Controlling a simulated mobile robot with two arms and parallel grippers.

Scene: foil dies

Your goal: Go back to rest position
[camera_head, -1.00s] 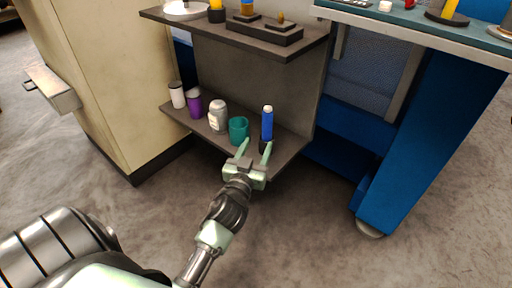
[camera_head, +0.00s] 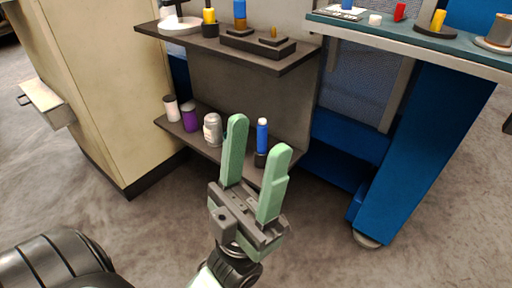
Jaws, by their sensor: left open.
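My left gripper (camera_head: 258,152) is open, with its two pale green fingers pointing up and apart. My right gripper is not in view.
An upper shelf (camera_head: 285,68) holds a dark block (camera_head: 258,43) and a white dish (camera_head: 180,26). A teal-topped table (camera_head: 460,50) with blue legs stands at the right. A beige cabinet (camera_head: 95,90) with an open drawer (camera_head: 46,103) is at the left. Grey floor lies clear in front.

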